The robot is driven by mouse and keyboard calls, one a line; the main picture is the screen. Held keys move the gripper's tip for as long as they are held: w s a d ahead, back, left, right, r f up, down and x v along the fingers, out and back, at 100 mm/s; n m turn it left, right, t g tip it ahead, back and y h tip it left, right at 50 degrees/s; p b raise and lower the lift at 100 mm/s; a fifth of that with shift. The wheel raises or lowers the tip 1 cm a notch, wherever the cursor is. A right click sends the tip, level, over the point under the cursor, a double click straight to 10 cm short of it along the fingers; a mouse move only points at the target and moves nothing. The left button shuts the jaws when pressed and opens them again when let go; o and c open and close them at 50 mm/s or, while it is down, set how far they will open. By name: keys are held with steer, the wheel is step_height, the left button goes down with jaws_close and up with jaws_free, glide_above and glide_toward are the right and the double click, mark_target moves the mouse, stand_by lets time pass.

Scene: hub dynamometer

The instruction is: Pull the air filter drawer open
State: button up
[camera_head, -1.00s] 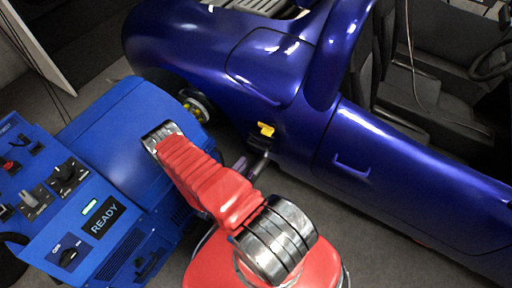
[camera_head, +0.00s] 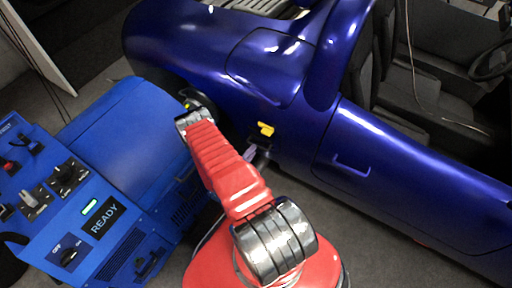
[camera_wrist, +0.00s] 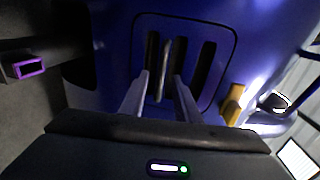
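A rounded panel (camera_wrist: 219,50) with several dark upright slots sits in a deep blue surface in the wrist view; I take it to be the air filter drawer front. A thin pale upright bar (camera_wrist: 164,60), likely its handle, stands out at the panel's middle. My gripper (camera_wrist: 163,76) is open, with one finger on each side of the bar. Small gaps show beside the bar, and I cannot tell whether either finger touches it.
A yellow part (camera_wrist: 234,102) sits right of the panel; a yellow part (camera_head: 265,129) also shows on the blue car (camera_head: 300,110). A purple-rimmed socket (camera_wrist: 30,68) is at left. The blue console (camera_head: 120,130) with a READY display stands close left of my arm.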

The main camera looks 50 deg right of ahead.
steer(key=shift+w+d+f, duration=0.15)
steer(key=shift+d, duration=1.05)
steer(key=shift+w+d+f, duration=0.1)
steer(key=shift+d+f, duration=0.05)
steer(key=shift+d, duration=1.05)
steer(key=shift+c, duration=0.5)
jaws_close()
steer(key=shift+a+f, duration=0.1)
steer(key=shift+a, duration=0.1)
steer(key=shift+s+d, duration=0.1)
steer(key=shift+s, duration=0.05)
